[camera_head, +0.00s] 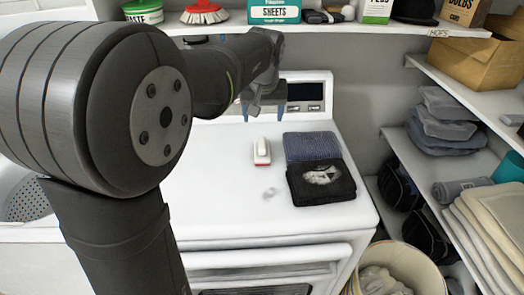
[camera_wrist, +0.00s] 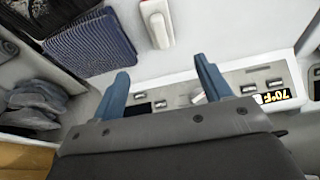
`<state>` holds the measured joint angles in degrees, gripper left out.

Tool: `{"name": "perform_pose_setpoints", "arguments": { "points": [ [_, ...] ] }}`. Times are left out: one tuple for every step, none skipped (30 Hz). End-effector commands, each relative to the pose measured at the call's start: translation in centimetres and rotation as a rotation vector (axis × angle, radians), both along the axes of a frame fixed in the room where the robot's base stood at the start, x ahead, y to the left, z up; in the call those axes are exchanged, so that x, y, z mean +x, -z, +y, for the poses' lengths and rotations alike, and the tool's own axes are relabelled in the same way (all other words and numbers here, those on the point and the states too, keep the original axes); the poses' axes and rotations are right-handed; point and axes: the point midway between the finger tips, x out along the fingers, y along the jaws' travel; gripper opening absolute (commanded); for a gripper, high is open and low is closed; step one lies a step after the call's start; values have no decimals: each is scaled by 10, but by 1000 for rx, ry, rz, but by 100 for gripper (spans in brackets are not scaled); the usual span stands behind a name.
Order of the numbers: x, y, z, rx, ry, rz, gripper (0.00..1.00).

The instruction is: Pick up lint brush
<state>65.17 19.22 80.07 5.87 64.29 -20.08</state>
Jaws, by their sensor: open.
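The lint brush, a small white and red object (camera_head: 262,151), lies on the white top of the washer-like appliance (camera_head: 215,178), left of the folded cloths. It also shows at the top of the wrist view (camera_wrist: 157,22), beyond my fingertips. My gripper (camera_head: 264,114) is open and empty, above the back of the appliance near its control panel. In the wrist view its two blue fingers (camera_wrist: 161,68) are spread apart, with nothing between them. The brush is apart from the fingers and unobstructed.
A folded blue cloth (camera_head: 312,146) and a black cloth (camera_head: 321,183) lie right of the brush. A loaded shelf (camera_head: 340,29) runs above the back. Side shelves (camera_head: 470,170) hold folded textiles. A basket (camera_head: 405,262) stands front right. The appliance top left of the brush is clear.

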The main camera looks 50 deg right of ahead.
Motion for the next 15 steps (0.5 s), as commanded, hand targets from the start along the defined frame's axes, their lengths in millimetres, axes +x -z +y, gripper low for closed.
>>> {"name": "perform_pose_setpoints", "arguments": {
  "points": [
    [2, 11, -1, 6, -1, 3, 71],
    [3, 16, -3, 6, -1, 3, 71],
    [5, 24, -4, 6, 0, 2, 71],
    [6, 31, -6, 6, 0, 2, 71],
    [8, 38, -7, 7, 0, 3, 71],
    [10, 46, -9, 7, 0, 3, 71],
    [11, 53, -11, 7, 0, 3, 71],
    [12, 59, -12, 8, 1, 3, 71],
    [14, 67, -14, 6, 1, 2, 71],
    [16, 73, -15, 7, 1, 3, 71],
    [17, 79, -17, 6, 1, 2, 71],
    [18, 85, -18, 6, 1, 2, 71],
    [19, 90, -19, 5, 1, 2, 71],
    [20, 94, -21, 5, 1, 2, 71],
    [21, 99, -22, 6, 1, 2, 71]
  ]
}}
